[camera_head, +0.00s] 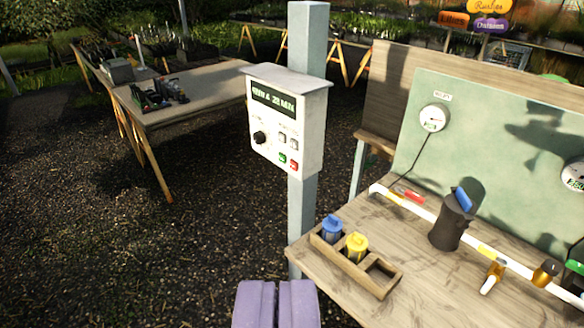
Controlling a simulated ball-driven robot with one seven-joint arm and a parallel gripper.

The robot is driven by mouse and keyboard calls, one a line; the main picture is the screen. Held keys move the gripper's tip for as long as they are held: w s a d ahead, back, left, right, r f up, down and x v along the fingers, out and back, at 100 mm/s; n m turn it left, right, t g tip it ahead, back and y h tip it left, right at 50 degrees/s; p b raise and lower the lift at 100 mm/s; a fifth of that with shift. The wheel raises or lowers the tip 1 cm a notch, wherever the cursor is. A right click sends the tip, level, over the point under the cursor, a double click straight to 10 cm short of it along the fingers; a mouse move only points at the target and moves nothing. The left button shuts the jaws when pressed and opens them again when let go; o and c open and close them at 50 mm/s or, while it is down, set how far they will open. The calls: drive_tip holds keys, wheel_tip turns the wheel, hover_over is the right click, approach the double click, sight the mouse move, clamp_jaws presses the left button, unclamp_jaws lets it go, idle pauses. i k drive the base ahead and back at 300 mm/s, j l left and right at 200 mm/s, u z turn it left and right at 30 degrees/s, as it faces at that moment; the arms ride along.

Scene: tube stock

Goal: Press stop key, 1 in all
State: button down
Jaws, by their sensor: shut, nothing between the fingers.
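A white control box (272,152) is fixed to a grey post. It has a dark display with pale characters, a black knob (260,138) and two pale square keys. Below these are a green key (282,157) and a red key (293,165), the red one at the lower right. I cannot read any lettering on the keys, so I cannot confirm which is the stop key. My gripper (277,288) shows at the bottom edge as two lilac fingers side by side, shut and empty. It is below the box in the picture and apart from it.
The grey post (303,225) stands beside a wooden bench (345,290) on the right. On the bench are a wooden holder (352,265) with blue and yellow capped things, a black cylinder (452,222) and a white pipe. Gravel ground (130,250) is open at left.

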sight(293, 165)
drive_tip(key=z, duration=0.3)
drive_tip(key=i+j+z, duration=0.15)
drive_tip(key=z, duration=0.2)
drive_tip(key=i+j+z, duration=0.15)
drive_tip(key=z, duration=0.2)
drive_tip(key=i+j+z, duration=0.1)
drive_tip(key=j+z, duration=0.25)
drive_tip(key=i+j, duration=0.15)
drive_tip(key=j, duration=0.25)
drive_tip(key=i+j+z, duration=0.1)
drive_tip(key=j, duration=0.3)
drive_tip(key=i+j, duration=0.15)
drive_tip(key=j, duration=0.3)
drive_tip(key=z, duration=0.05)
